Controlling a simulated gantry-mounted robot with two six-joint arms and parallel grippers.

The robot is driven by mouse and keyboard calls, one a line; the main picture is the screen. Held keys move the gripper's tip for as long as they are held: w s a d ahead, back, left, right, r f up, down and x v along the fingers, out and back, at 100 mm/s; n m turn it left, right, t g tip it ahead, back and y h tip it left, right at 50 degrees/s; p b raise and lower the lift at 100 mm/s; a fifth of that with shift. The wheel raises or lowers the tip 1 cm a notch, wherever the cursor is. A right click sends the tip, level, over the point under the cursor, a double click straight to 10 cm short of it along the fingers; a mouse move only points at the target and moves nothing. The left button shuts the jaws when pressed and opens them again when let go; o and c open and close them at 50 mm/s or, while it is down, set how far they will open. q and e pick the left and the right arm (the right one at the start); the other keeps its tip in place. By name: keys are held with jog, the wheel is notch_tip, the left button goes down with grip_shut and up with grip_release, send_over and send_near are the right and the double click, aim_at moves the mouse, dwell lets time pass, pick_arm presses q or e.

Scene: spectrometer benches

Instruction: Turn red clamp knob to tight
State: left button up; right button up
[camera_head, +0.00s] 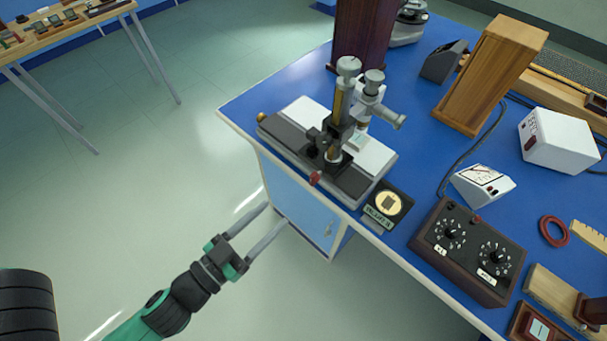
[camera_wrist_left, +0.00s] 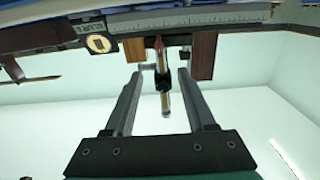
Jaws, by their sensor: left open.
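The red clamp knob (camera_head: 315,178) is small and sits at the front edge of the dark base of a travelling microscope (camera_head: 345,110) on the blue bench. A small red part, likely the same knob (camera_wrist_left: 158,43), shows in the left wrist view beyond the fingertips. My left gripper (camera_head: 275,214) is open and empty, in front of the bench edge, below and to the left of the knob and apart from it. Its two fingers also show spread in the left wrist view (camera_wrist_left: 160,74). The knob's turn position is too small to tell. My right gripper is not in view.
A small black plate with a gold disc (camera_head: 388,203) lies right of the microscope base. A dark box with two dials (camera_head: 468,250) stands further right. A tall wooden block (camera_head: 490,75) stands behind. The floor left of the bench (camera_head: 130,190) is clear.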

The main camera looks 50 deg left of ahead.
pick_arm(q)
jog(key=p, duration=0.4)
send_near(311, 179)
jog(key=w, duration=0.5)
jog(key=w+a, duration=0.1)
jog(key=w, duration=0.2)
jog(key=shift+w+a+f, duration=0.1)
jog(key=shift+w+a, duration=0.25)
grip_shut()
